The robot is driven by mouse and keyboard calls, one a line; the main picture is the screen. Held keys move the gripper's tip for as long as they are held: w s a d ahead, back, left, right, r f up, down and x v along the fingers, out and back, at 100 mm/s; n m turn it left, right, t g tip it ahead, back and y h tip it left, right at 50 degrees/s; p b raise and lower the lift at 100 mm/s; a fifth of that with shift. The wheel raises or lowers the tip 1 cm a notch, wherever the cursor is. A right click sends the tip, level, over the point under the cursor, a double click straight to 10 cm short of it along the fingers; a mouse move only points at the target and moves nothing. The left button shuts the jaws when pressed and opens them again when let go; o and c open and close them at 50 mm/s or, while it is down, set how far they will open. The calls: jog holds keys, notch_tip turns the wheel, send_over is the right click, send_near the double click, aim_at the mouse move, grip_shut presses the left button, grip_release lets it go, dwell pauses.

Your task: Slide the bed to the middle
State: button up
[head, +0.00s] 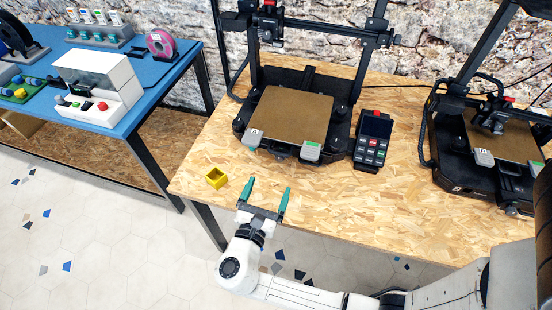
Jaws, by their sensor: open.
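The printer bed (292,118) is a brown plate on the black printer at the centre of the wooden table. My gripper (266,187) has two green fingers spread wide apart. It is open and empty, at the table's front edge, in front of the bed and apart from it. A second printer with its own brown bed (501,136) stands at the right; its print head (488,118) is over that bed.
A small yellow open box (216,177) sits left of my gripper. A keypad unit with a screen (372,139) stands right of the centre printer. A blue table (152,72) with a white machine (98,86) is at the left. Bare wood lies along the front.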

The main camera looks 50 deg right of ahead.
aim_at(279, 155)
jog(key=shift+w+a+n, duration=0.15)
jog(key=shift+n, duration=0.15)
jog(key=p+x, duration=0.1)
jog(key=x, duration=0.9)
jog(key=shift+w+d+r, duration=0.15)
jog(key=shift+d+r, duration=0.1)
jog(key=shift+d, duration=0.05)
jog(key=shift+c, duration=0.5)
